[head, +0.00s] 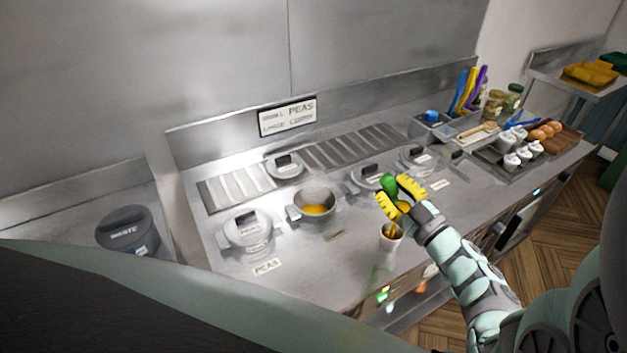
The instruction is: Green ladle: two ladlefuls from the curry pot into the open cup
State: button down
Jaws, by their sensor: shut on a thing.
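The open curry pot (315,202) stands in the range top with orange-yellow curry (316,209) inside. The open cup (390,243) is pale and stands upright near the front edge, right of the pot. My gripper (398,198), with yellow fingers, is above the cup. It is shut on the green ladle (388,183), whose green end shows between and above the fingers. Something orange-brown shows between the gripper and the cup's mouth; I cannot tell whether it is the ladle's lower part or curry. The ladle's bowl is not clearly visible.
A lidded pot (247,231) stands left of the curry pot, by a peas label. More lidded pots (370,178) stand to the right. A loose lid (285,165) lies on the slotted rack behind. A dark waste bin (127,228) is far left. Trays with white cups (511,160) stand far right.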

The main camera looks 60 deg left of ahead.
jog(key=s+d+f+n+g+y+b, duration=0.1)
jog(key=s+f+n+g+b, duration=0.3)
jog(key=b, duration=2.1)
jog(key=s+f+n, duration=0.4)
jog(key=f+n, duration=0.3)
jog(key=n, duration=0.2)
jog(key=shift+d, duration=0.4)
jog(key=shift+g, duration=0.3)
